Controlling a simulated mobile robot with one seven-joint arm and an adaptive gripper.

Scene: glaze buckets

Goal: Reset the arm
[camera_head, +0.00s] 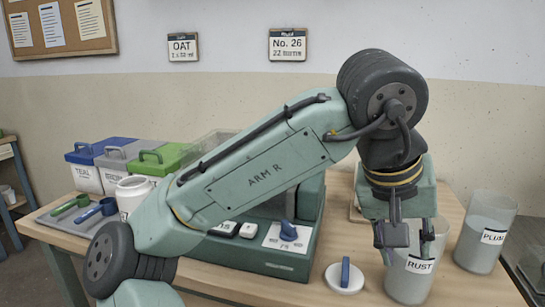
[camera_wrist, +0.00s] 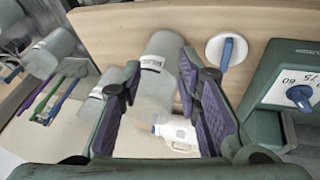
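My arm reaches across the head view, and my gripper (camera_head: 408,238) points down in front of the grey bucket labelled RUST (camera_head: 408,278). In the wrist view, its two purple-padded fingers (camera_wrist: 162,100) stand wide apart with a gap between them. A labelled translucent bucket (camera_wrist: 158,50) shows beyond the gap. I cannot tell from these views whether the fingers touch the RUST bucket. The fingers hide part of it.
A translucent PLUM bucket (camera_head: 484,235) stands at the right. A white lid with a blue handle (camera_head: 345,276) lies left of RUST. A green machine with a blue knob (camera_head: 289,232) stands behind the arm. Lidded bins, TEAL (camera_head: 88,178) among them, stand at the left.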

